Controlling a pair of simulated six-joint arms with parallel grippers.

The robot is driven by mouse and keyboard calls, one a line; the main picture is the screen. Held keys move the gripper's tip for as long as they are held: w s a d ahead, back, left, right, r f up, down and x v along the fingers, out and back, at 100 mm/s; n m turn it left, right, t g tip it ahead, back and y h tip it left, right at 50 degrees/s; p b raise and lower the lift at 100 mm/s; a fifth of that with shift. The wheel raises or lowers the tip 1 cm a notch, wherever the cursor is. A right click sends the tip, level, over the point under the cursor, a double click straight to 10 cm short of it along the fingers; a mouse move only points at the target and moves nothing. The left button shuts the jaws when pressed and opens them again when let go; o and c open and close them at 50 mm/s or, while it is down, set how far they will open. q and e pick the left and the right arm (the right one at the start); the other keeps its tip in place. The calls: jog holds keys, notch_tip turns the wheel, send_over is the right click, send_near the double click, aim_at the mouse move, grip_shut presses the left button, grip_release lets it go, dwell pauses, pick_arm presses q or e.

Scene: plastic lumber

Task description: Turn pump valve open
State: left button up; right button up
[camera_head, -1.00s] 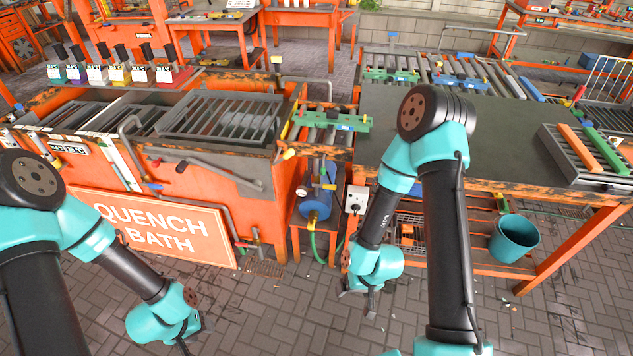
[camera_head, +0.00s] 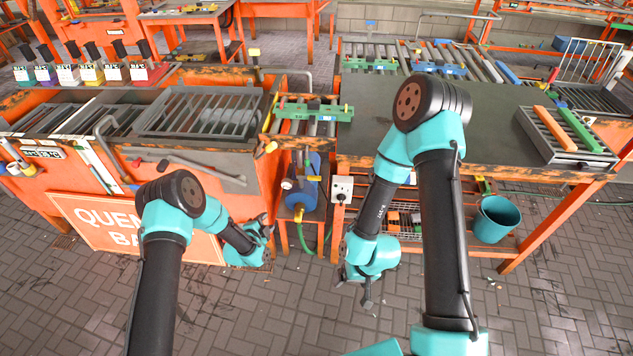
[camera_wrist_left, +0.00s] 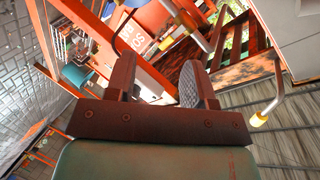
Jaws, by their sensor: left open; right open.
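The blue pump (camera_head: 306,194) stands on a small orange stand between the quench bath and the workbench. My right gripper (camera_head: 367,293) is open and empty, low before the workbench.
The orange quench bath (camera_head: 262,186) is close on the left. A bent grey lever with a yellow tip (camera_wrist_left: 259,119) is near the left gripper's right side. A white socket box (camera_head: 342,188), green hose and teal bucket (camera_head: 495,219) are to the right.

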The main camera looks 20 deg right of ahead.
aim_at(313, 179)
pick_arm(q)
jog(key=w+d+r+m+t+h, duration=0.1)
jog(key=w+d+m+h, duration=0.1)
jog(key=d+m+h, duration=0.2)
jog(key=d+m, duration=0.3)
jog(key=d, duration=0.3)
jog(key=shift+w+d, duration=0.25)
jog(key=shift+r, duration=0.1)
jog(key=shift+x, duration=8.6)
jog(key=shift+w+a+r, duration=0.1)
jog(key=shift+w+r, duration=0.05)
jog(key=shift+c, duration=0.4)
grip_shut()
